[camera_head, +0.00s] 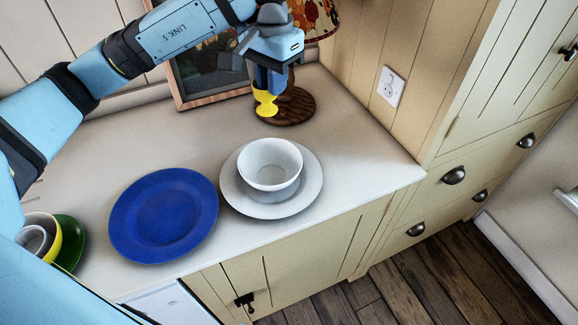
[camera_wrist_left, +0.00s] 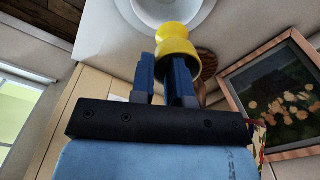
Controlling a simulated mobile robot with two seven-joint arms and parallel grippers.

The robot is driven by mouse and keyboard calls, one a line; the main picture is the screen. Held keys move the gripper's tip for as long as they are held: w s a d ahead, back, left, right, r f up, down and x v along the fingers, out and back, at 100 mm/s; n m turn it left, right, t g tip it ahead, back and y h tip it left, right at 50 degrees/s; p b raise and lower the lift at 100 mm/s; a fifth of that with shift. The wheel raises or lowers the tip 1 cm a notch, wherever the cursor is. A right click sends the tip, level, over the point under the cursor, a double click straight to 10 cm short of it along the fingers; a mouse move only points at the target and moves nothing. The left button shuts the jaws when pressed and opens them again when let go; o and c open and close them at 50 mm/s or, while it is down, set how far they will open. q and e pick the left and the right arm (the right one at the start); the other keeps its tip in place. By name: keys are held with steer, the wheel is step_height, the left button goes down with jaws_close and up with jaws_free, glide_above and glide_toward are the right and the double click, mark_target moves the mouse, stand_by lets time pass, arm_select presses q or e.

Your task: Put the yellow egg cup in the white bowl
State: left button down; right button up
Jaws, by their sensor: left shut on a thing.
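The yellow egg cup (camera_head: 265,101) is held between the fingers of my left gripper (camera_head: 268,82), above the counter near the back. The egg cup (camera_wrist_left: 176,45) also shows at the fingertips of the left gripper (camera_wrist_left: 166,75) in the left wrist view. The white bowl (camera_head: 270,163) stands on a white plate (camera_head: 230,198) in front of the gripper, and its visible inside is empty. In the left wrist view a white round dish (camera_wrist_left: 205,20) shows partly behind the egg cup. My right gripper is not in view.
A round brown wooden lamp base (camera_head: 298,108) stands just behind the egg cup, under a flowered shade (camera_head: 318,18). A framed picture (camera_head: 205,75) leans at the back wall. A blue plate (camera_head: 165,215) lies left of the bowl. Cups and a green plate (camera_head: 73,243) are far left.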

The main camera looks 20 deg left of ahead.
arm_select(q)
step_height(320, 180, down, 20)
steer(key=shift+s+r+p, duration=0.1)
steer(key=shift+r+p, duration=0.05)
steer(key=shift+p, duration=0.5)
steer(key=shift+f+b, duration=0.35)
steer(key=shift+b, duration=0.2)
steer(key=c, duration=1.1)
jaws_free()
steer(key=shift+r, duration=0.1)
